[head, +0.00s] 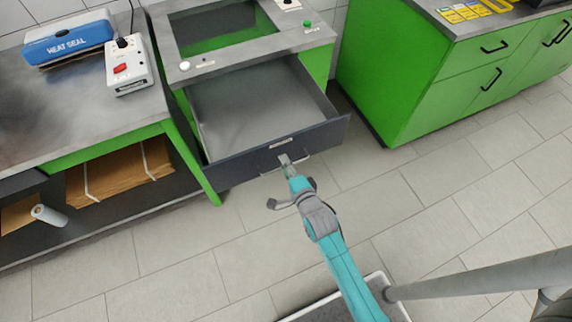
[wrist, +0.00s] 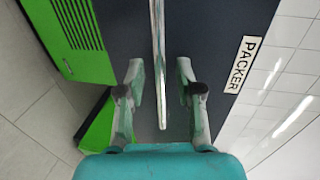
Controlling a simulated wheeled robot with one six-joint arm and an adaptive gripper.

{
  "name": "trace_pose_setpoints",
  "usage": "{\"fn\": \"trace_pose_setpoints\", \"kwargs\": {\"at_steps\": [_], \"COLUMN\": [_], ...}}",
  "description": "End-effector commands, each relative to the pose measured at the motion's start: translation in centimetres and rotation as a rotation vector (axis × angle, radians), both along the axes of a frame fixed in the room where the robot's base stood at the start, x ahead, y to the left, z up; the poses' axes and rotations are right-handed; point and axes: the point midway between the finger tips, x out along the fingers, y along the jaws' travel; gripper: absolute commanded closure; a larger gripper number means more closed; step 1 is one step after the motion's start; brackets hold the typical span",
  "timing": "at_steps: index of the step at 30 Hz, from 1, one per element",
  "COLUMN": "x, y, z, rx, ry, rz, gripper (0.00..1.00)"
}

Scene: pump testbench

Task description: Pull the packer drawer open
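The packer drawer (head: 240,110) is pulled well out of the green bench, and its empty grey inside shows in the head view. Its dark front (head: 235,170) carries a small label and a thin bar handle (head: 301,158). In the wrist view the PACKER label (wrist: 243,64) is readable to the right of the handle (wrist: 158,50). My gripper (head: 286,161) is at the handle. In the wrist view its two fingers (wrist: 160,78) are apart, one on each side of the bar, with visible gaps. The gripper is open and holds nothing firmly.
A workbench (head: 60,135) with a blue heat sealer (head: 68,40) and a control box (head: 126,66) stands at left. A green cabinet (head: 420,85) stands at right. The tiled floor (head: 180,260) in front of the drawer is clear apart from my own body.

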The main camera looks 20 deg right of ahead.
Motion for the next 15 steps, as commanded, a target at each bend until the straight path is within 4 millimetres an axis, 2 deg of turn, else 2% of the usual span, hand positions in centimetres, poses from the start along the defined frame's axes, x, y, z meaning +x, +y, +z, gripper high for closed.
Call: {"fn": "trace_pose_setpoints", "kwargs": {"at_steps": [8, 15], "x": [-0.6, -4.2], "y": [0.0, 0.0], "z": [0.2, 0.8], "rx": [0.000, 0.000], "ry": [-0.001, 0.001], "rz": [0.000, 0.000], "gripper": [0.65, 0.65]}}
